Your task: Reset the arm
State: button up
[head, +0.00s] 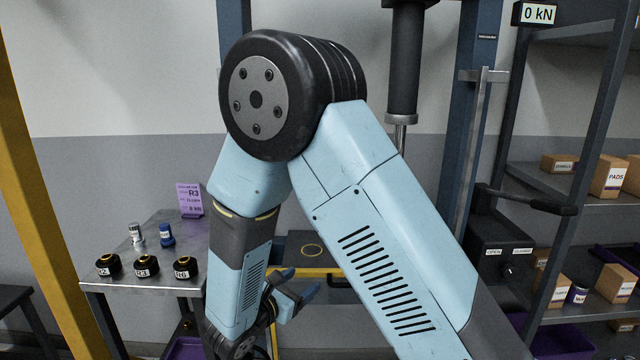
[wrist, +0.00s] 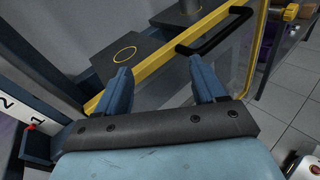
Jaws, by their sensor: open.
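My gripper (head: 298,285) hangs low at the end of my bent blue arm, in the lower middle of the head view. It also shows in the wrist view (wrist: 160,68), with its two blue fingers spread apart and nothing between them. In the wrist view the fingers point toward a yellow-framed guard with a black handle (wrist: 215,32). A dark plate with a yellow ring (wrist: 124,54) lies beyond the left finger. That plate shows in the head view (head: 312,250) just behind my gripper. My arm covers much of the middle of the head view.
A grey side table (head: 150,284) at left bears several labelled black parts, a blue part (head: 166,235), a silver part (head: 136,235) and a purple card (head: 189,200). A press ram (head: 404,75) hangs behind my arm. Shelves with boxes (head: 608,177) stand at right. A yellow post (head: 40,220) is at far left.

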jog(key=s+d+r+m+g, duration=0.3)
jog(key=d+r+m+g, duration=0.3)
jog(key=d, duration=0.5)
jog(key=s+d+r+m+g, duration=0.2)
jog(key=d+r+m+g, duration=0.35)
jog(key=d+m, duration=0.4)
jog(key=s+d+r+m+t+y, duration=0.1)
jog(key=s+d+r+m+y, duration=0.3)
jog(key=s+r+m, duration=0.1)
jog(key=s+d+r+m+t+y, duration=0.2)
jog(key=s+d+r+m+y, duration=0.2)
jog(key=s, duration=0.5)
notch_tip(320, 180, up, 2)
jog(key=m+y, duration=0.1)
jog(key=m, duration=0.2)
jog(key=shift+s+d+r, duration=0.15)
jog(key=shift+s+r, duration=0.05)
